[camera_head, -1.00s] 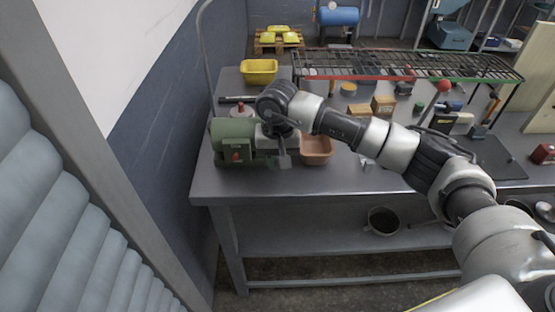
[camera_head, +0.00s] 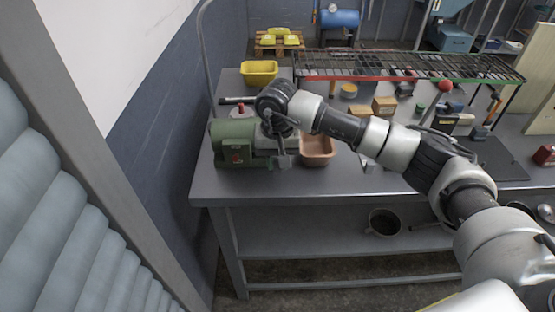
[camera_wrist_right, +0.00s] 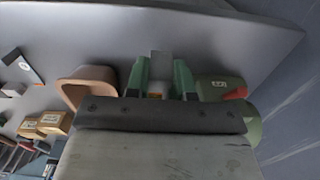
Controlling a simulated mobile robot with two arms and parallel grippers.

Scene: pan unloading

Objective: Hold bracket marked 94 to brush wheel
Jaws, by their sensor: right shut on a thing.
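My right gripper (camera_head: 276,130) is at the front left of the bench, just right of the green machine (camera_head: 232,146) with a red button. It is shut on a small grey piece (camera_head: 284,161), probably the bracket; no marking 94 can be read on it. In the right wrist view the grey piece (camera_wrist_right: 160,66) sits between the two fingers, and the green machine (camera_wrist_right: 238,108) is close on the right. The brush wheel cannot be made out behind my gripper and wrist, so I cannot tell whether the piece touches it. My left gripper is out of view.
An orange-brown bin (camera_head: 318,147) stands right beside the gripper; it also shows in the wrist view (camera_wrist_right: 88,82). A yellow bin (camera_head: 260,70) is at the back left. Small boxes (camera_head: 384,105) and a wire rack (camera_head: 400,66) are further right. The front bench edge is clear.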

